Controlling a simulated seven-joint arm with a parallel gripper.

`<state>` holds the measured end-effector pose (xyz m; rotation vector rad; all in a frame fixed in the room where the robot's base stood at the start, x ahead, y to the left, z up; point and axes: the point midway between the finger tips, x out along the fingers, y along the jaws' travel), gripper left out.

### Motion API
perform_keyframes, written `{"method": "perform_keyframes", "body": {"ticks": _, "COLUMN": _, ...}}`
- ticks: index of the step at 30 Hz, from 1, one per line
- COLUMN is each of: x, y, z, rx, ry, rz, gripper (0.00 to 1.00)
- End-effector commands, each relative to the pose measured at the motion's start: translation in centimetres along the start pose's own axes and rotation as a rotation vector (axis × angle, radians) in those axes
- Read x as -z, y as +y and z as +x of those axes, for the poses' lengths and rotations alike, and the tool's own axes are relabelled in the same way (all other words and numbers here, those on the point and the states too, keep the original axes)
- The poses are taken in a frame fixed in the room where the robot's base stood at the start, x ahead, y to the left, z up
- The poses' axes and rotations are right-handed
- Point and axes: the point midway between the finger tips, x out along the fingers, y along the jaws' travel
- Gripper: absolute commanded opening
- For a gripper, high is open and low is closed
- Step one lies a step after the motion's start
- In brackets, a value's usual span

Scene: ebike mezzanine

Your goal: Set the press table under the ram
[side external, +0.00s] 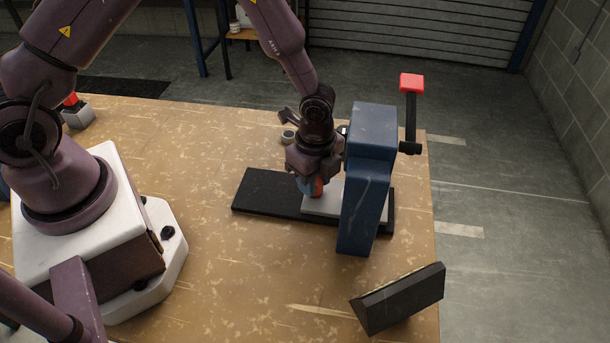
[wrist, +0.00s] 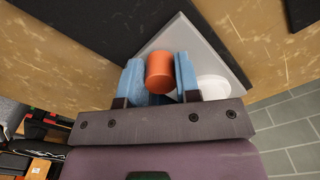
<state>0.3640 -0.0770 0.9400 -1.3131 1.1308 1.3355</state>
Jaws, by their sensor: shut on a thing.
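The blue press (side external: 368,165) stands on a long black base (side external: 262,196) near the table's right edge. The press table is a light grey plate (side external: 320,207) lying on or just above the black base, its right part hidden behind the press column. It also shows in the wrist view (wrist: 203,42), with a white round disc (wrist: 213,88) on its right. My gripper (side external: 312,188) is shut on the plate's orange knob (wrist: 160,72), with blue fingers on both sides of it. The ram is hidden in the side view, so I cannot tell how the plate lines up with it.
The press lever has a red grip (side external: 411,83) and stands up at the right. A dark wedge-shaped block (side external: 400,298) lies at the front right edge. The wooden table (side external: 230,270) is clear at the front middle.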

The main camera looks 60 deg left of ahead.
Motion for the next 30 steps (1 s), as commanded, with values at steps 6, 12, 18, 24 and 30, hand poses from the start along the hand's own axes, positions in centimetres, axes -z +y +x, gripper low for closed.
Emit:
{"method": "perform_keyframes", "body": {"ticks": 6, "x": 0.5, "y": -0.4, "z": -0.1, "rx": 0.016, "ry": 0.017, "rz": 0.001, "gripper": 0.51}}
{"method": "perform_keyframes", "body": {"ticks": 12, "x": 0.4, "y": -0.3, "z": -0.1, "rx": 0.012, "ry": 0.013, "rz": 0.001, "gripper": 0.56}}
{"method": "perform_keyframes", "body": {"ticks": 18, "x": 0.3, "y": -0.3, "z": -0.1, "rx": 0.011, "ry": 0.011, "rz": 0.0, "gripper": 0.56}}
{"method": "perform_keyframes", "body": {"ticks": 24, "x": -0.5, "y": 0.2, "z": 0.0, "rx": 0.009, "ry": 0.008, "rz": 0.0, "gripper": 0.56}}
{"method": "perform_keyframes", "body": {"ticks": 30, "x": -3.2, "y": 2.1, "z": 0.0, "rx": 0.008, "ry": 0.006, "rz": -0.002, "gripper": 0.56}}
